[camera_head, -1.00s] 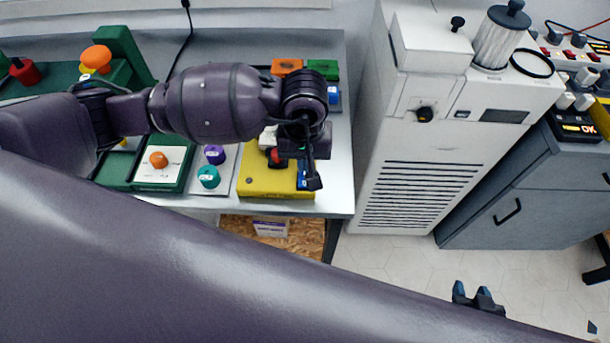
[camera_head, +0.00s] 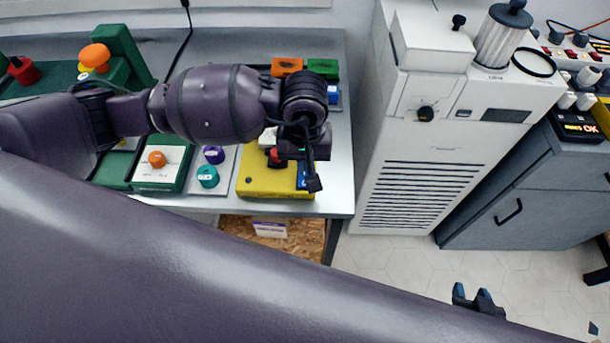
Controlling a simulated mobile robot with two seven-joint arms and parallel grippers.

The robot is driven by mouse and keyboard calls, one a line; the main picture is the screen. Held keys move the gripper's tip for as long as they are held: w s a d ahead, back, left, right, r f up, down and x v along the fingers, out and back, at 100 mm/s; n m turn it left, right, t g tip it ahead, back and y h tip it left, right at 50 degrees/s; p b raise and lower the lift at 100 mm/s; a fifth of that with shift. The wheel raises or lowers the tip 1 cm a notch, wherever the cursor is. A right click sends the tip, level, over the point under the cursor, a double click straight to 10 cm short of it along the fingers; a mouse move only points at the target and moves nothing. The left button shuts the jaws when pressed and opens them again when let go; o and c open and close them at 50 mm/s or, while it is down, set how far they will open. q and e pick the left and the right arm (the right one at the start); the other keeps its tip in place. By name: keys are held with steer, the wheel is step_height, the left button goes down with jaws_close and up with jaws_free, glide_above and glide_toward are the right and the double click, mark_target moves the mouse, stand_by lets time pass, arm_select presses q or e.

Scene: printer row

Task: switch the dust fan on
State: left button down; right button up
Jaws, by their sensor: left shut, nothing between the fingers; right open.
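I cannot read any label naming the dust fan, so I cannot tell which control is its switch. My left gripper (camera_head: 313,183) is shut and empty, pointing down over the right end of a yellow box (camera_head: 262,187) on the bench. I cannot tell whether the gripper touches the blue part. My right gripper (camera_head: 478,298) is open and empty, low over the floor at the right.
Left of the yellow box are teal (camera_head: 207,176), purple (camera_head: 214,155) and orange (camera_head: 157,159) knobs. Orange (camera_head: 287,67) and green (camera_head: 323,68) blocks lie behind. A white cabinet (camera_head: 420,160) with a black knob (camera_head: 426,114) stands right of the bench.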

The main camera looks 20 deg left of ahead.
arm_select(q)
steer(key=shift+f, duration=0.2)
arm_select(e)
steer(key=shift+s+f, duration=0.1)
steer(key=shift+f, duration=0.2)
arm_select(q)
steer(key=shift+f+b, duration=0.25)
steer(key=shift+b, duration=0.1)
arm_select(e)
steer(key=shift+s+f, duration=0.5)
